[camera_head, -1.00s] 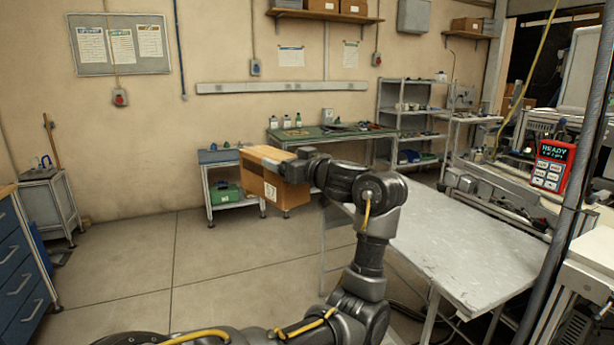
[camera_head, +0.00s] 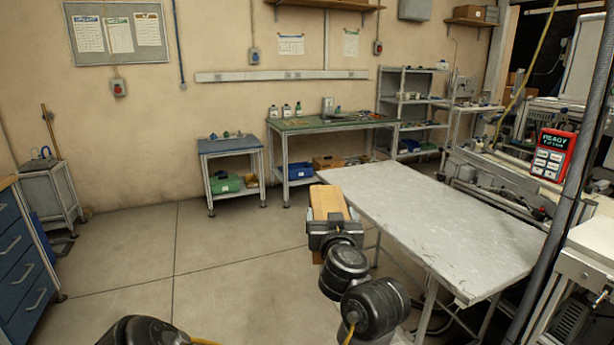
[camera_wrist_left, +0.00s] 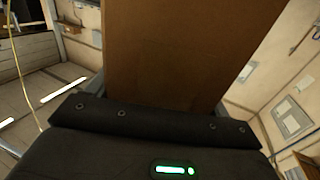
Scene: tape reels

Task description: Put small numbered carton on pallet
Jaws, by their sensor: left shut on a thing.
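A brown carton (camera_head: 327,202) is held by my left gripper (camera_head: 333,222) near the left edge of the grey table in the head view. The gripper is shut on it. The gripper body hides much of the carton, and no number shows on the visible side. In the left wrist view the carton (camera_wrist_left: 185,50) fills the upper middle, with the gripper (camera_wrist_left: 150,112) just below it. No pallet can be made out. My right gripper is not in view.
The grey table (camera_head: 440,225) has a bare top. A red panel reading READY (camera_head: 552,155) stands to its right. A green bench (camera_head: 325,124) and a small blue-topped table (camera_head: 230,144) stand by the back wall. A blue drawer cabinet (camera_head: 20,265) is at left. Floor at left is clear.

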